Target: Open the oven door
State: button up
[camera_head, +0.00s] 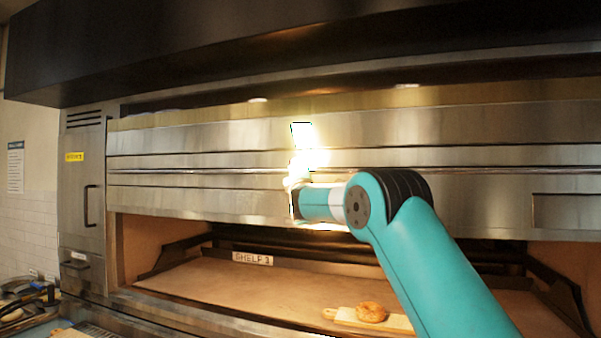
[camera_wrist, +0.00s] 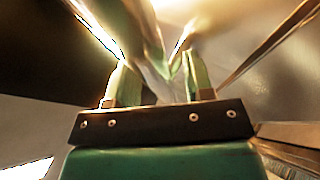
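The oven (camera_head: 400,210) is a wide stainless steel unit. Its long front panel carries a thin horizontal bar (camera_head: 200,171) running across it. Below the panel the oven's lower compartment (camera_head: 215,278) stands open to view. My gripper (camera_head: 297,184) is at the middle of the panel, near the bar, partly washed out by bright glare. In the wrist view my gripper's two fingers (camera_wrist: 158,75) are apart, with blurred reflective metal beyond them. I cannot tell whether they touch the bar.
A bagel (camera_head: 371,311) rests on a wooden board (camera_head: 345,316) in the lower compartment, beside my arm. A "SHELF 3" label (camera_head: 253,258) is at its back. A narrow steel cabinet (camera_head: 84,195) stands at left. A dark hood (camera_head: 250,45) overhangs above.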

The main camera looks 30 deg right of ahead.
jog(key=shift+f, duration=0.1)
jog(key=b+v, duration=1.2)
jog(key=v, duration=0.5)
jog(key=shift+s, duration=0.2)
jog(key=shift+a+f, duration=0.1)
jog(key=s+a+f+m+g+y, duration=0.3)
jog(key=s+a+f+g+y, duration=0.25)
jog(key=a+f, duration=0.45)
jog(key=s+a+f+m+g+y, duration=0.3)
jog(key=s+a+f+g+y, duration=0.3)
jog(key=f, duration=0.5)
jog(key=s+a+f+m+g+y, duration=0.1)
jog(key=s+a+f+g, duration=0.2)
jog(key=s, duration=0.5)
jog(key=s+a+f+m+g+y, duration=0.1)
jog(key=s+a+f+g, duration=0.2)
jog(key=s, duration=0.6)
jog(key=s+a+f+g+y, duration=0.1)
jog(key=s+a+f+g, duration=0.2)
jog(key=s, duration=0.5)
jog(key=shift+s+a+f+m+g+b, duration=0.35)
jog(key=shift+f+g, duration=0.3)
jog(key=shift+f, duration=0.35)
